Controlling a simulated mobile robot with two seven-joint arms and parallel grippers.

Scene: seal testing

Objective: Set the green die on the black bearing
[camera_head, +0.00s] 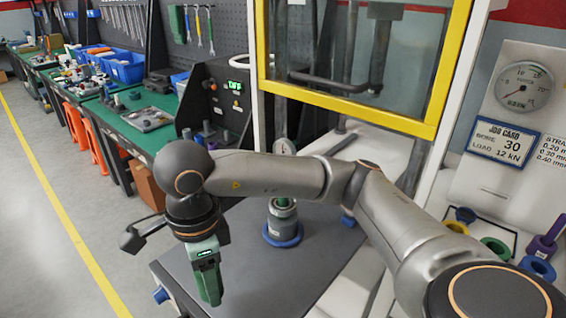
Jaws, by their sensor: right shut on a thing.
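My right gripper (204,240) points down over the left front of the dark work plate. It is shut on a long dark green object (209,287) with a small lit strip near its top. A green ring (496,247), possibly the green die, lies on the white surface at the right, apart from the gripper. On the plate, a grey cylinder (282,226) with a green upper band stands upright in a blue ring (283,238). I cannot tell which part is the black bearing. My left gripper is not in view.
A yellow-framed guard (350,95) rises behind the dark plate (262,288). A blue ring (538,268) and a purple piece (542,247) lie at the right. A green-topped bench (145,112) with blue bins runs along the left. The plate's front is clear.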

